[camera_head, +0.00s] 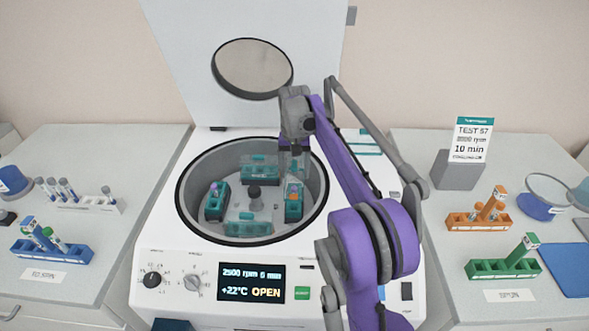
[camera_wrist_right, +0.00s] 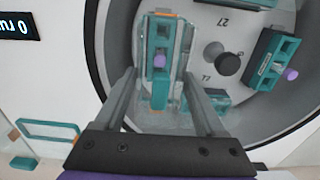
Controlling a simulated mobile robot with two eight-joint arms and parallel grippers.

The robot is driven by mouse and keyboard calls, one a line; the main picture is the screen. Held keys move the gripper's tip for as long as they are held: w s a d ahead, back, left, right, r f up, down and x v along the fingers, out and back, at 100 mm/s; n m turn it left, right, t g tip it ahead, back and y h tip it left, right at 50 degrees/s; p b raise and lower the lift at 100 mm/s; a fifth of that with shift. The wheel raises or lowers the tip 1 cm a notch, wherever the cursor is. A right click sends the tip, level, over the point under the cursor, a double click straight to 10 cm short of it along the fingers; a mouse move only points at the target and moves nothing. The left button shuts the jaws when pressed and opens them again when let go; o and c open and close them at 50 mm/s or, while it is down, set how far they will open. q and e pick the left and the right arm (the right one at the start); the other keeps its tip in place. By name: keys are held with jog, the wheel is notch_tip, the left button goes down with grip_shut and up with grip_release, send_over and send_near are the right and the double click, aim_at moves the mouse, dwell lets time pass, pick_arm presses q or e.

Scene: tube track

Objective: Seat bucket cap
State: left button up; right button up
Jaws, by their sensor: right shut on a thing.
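My right gripper (camera_head: 295,160) reaches into the open centrifuge bowl, over the right-hand teal bucket (camera_head: 293,208). In the right wrist view its two fingers (camera_wrist_right: 163,98) are shut on a clear bucket cap (camera_wrist_right: 158,118), which lies over or very near that bucket. I cannot tell whether the cap touches it. A purple-topped tube (camera_wrist_right: 159,61) shows in the bucket. The back bucket (camera_head: 260,170) and front bucket (camera_head: 248,227) seem to have clear covers. My left gripper is out of view.
The rotor hub (camera_head: 254,196) stands mid-bowl. The lid (camera_head: 250,30) is raised behind. Teal-edged clear pieces (camera_head: 366,150) lie on the centrifuge top at right. Tube racks (camera_head: 52,247) stand on the left bench, others (camera_head: 503,268) on the right. The display reads OPEN.

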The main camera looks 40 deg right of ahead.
jog(key=shift+f, duration=0.5)
dwell(0.7)
jog(key=shift+f, duration=0.3)
jog(key=shift+f, duration=0.15)
jog(key=shift+f+b, duration=0.8)
jog(key=shift+f, duration=0.5)
jog(key=shift+f, duration=0.1)
jog(key=shift+f+b, duration=0.5)
jog(key=shift+f, duration=0.4)
jog(key=shift+f, duration=0.1)
